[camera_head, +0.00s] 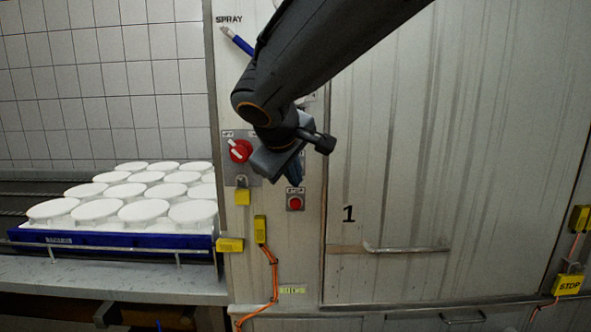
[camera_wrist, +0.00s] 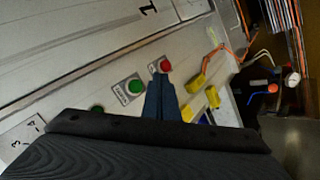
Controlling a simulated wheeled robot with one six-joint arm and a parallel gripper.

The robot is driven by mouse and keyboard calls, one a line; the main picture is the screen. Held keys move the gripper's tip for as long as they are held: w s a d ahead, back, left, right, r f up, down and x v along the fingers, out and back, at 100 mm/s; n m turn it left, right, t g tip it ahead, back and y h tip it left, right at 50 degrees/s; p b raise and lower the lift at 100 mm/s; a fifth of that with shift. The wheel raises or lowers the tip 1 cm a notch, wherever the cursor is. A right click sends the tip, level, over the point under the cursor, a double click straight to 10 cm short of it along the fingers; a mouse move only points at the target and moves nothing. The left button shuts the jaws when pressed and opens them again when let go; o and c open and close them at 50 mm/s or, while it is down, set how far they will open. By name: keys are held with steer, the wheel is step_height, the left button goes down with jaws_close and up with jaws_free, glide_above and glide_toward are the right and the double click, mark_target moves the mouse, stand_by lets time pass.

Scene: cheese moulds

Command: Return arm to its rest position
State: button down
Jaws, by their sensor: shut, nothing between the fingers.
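My arm reaches in from the top of the head view, and my gripper (camera_head: 294,178) hangs in front of the pale machine panel. In the wrist view its two dark blue fingers (camera_wrist: 160,88) lie together with nothing between them. The fingertips appear close to a red stop button (camera_wrist: 166,65) and a green button (camera_wrist: 135,87), with no contact that I can make out. The red stop button (camera_head: 295,203) also shows just below the gripper in the head view. The arm is raised and bent, and it hides part of the panel.
A red rotary switch (camera_head: 240,151) and yellow interlock blocks (camera_head: 230,245) with an orange cable are on the panel. Left, a blue tray (camera_head: 120,252) of white round moulds (camera_head: 144,210) stands on a conveyor. Right is a large metal door (camera_head: 440,150) marked 1, with a handle (camera_head: 405,249).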

steer(key=s+d+f+m+g+y, duration=0.1)
steer(key=s+d+f+m+g, duration=0.2)
steer(key=s+d+f, duration=0.5)
steer(key=s+d+f+m+g, duration=0.2)
steer(key=s+d+f+m, duration=0.15)
steer(key=s+f, duration=0.45)
steer(key=s+d+f+m+g+y, duration=0.1)
steer(key=s+d+f+m+g, duration=0.35)
steer(key=f, duration=0.65)
steer(key=a+f+n+b, duration=0.2)
steer(key=a+f+b, duration=0.2)
steer(key=f+b, duration=0.4)
steer(key=a+f+n+b, duration=0.2)
steer(key=f+b, duration=0.7)
steer(key=b, duration=0.9)
steer(key=shift+a+t+y+b, duration=0.35)
steer(key=shift+a+y+b, duration=0.05)
steer(key=shift+a, duration=0.6)
steer(key=shift+s, duration=0.15)
